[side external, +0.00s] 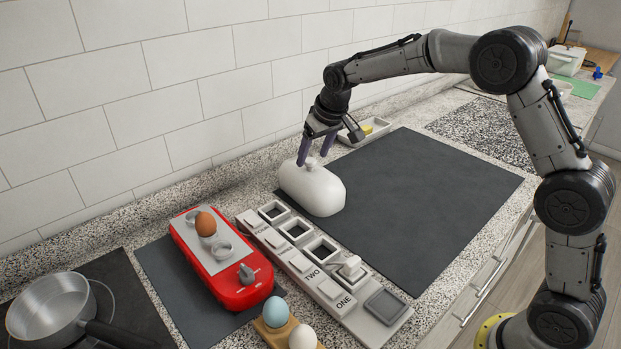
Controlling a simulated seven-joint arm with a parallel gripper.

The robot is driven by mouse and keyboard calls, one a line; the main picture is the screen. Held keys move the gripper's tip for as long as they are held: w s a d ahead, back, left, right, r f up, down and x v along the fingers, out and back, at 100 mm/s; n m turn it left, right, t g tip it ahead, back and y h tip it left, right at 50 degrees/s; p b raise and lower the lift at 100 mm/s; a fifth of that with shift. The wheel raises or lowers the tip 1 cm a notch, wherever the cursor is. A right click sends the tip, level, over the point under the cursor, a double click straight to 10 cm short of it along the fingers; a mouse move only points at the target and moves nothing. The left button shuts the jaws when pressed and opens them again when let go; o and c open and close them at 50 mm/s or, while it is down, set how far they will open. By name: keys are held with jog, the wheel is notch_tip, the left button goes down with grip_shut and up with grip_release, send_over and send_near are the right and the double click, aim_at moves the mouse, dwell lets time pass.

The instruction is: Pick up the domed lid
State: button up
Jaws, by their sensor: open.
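The domed lid (312,190) is a smooth white oblong dome with a small knob on top. It rests at the left edge of the dark mat, close to the tiled wall. My gripper (312,160) points down over it, with its two purple fingers apart. The fingertips are at the height of the knob, one on each side of it in this view. I cannot tell whether either finger touches the lid. What lies under the lid is hidden.
A row of labelled compartments (318,272) stands in front of the lid. A red egg cooker (237,292) with a brown egg is at left. A pan (47,308) and more eggs (274,312) are nearer. A small dish (375,126) stands behind. The dark mat (430,190) is clear at right.

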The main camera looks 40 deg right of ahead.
jog(key=shift+w+f, duration=0.35)
jog(key=shift+f, duration=0.3)
grip_shut()
dwell(1.0)
